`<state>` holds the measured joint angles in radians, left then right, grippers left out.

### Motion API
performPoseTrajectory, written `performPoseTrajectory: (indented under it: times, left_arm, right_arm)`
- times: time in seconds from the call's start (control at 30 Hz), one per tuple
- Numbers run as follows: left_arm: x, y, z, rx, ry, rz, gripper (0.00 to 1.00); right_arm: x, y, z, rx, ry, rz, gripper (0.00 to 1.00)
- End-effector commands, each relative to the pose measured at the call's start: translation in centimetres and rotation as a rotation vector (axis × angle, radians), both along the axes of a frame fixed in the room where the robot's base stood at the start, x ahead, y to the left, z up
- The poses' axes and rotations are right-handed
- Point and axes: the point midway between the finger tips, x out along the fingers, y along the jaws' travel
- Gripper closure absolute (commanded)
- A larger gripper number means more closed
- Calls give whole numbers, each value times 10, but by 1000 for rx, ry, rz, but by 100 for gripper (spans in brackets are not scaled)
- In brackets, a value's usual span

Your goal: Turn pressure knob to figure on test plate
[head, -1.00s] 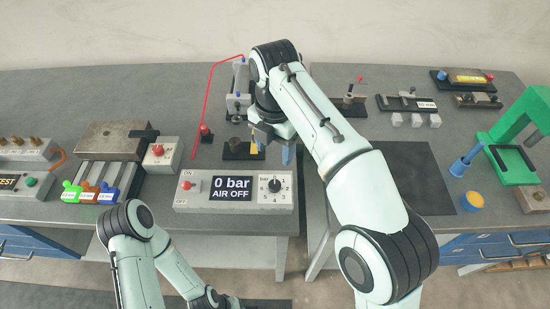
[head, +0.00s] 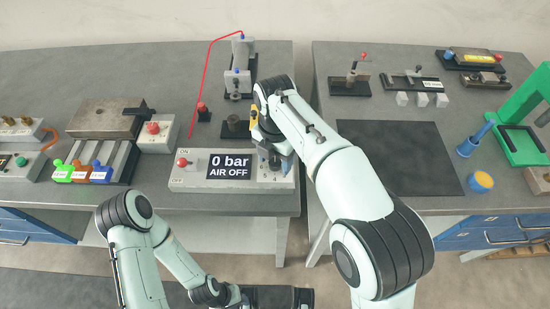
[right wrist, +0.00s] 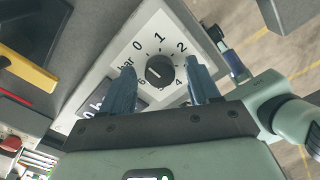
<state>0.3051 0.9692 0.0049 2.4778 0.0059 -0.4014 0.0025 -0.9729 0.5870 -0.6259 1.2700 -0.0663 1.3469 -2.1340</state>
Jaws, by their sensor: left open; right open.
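The pressure unit (head: 200,184) stands at the bench's front edge, its display (head: 230,167) reading "0 bar AIR OFF". In the right wrist view its black knob (right wrist: 160,70) sits on a white dial with figures around it; I cannot tell its setting surely. My right gripper (head: 274,161) is open over the dial and hides the knob in the head view. Its blue fingers stand on either side of the knob, apart from it. My left gripper (head: 300,298) is low at the bottom edge, its fingers hard to make out. I can read no figure on a test plate.
A red-button box (head: 157,137) and coloured green, orange and blue levers (head: 83,173) stand left of the unit. A black post base (head: 236,127) stands behind it. A dark mat (head: 397,158) and a green press frame (head: 520,130) are on the right bench, across a gap.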

Motion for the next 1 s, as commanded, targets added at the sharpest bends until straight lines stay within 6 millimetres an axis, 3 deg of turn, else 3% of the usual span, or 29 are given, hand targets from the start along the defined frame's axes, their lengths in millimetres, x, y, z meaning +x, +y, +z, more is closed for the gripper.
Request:
performPoseTrajectory:
  times: [0.2, 0.37, 0.4, 0.77, 1.0]
  left_arm:
    - [0, 0, 0, 0, 0, 0, 57]
    - [0, 0, 0, 0, 0, 0, 57]
    - [0, 0, 0, 0, 0, 0, 57]
    - [-2, 0, 5, -2, 7, -2, 57]
    - [-5, 0, 18, -4, 24, -5, 57]
  right_arm:
    - [0, 0, 0, 0, 0, 0, 39]
    - [0, 0, 0, 0, 0, 0, 91]
    - [0, 0, 0, 0, 0, 0, 95]
    - [-1, 0, 2, 0, 2, -48, 95]
    - [0, 0, 4, 0, 2, -200, 95]
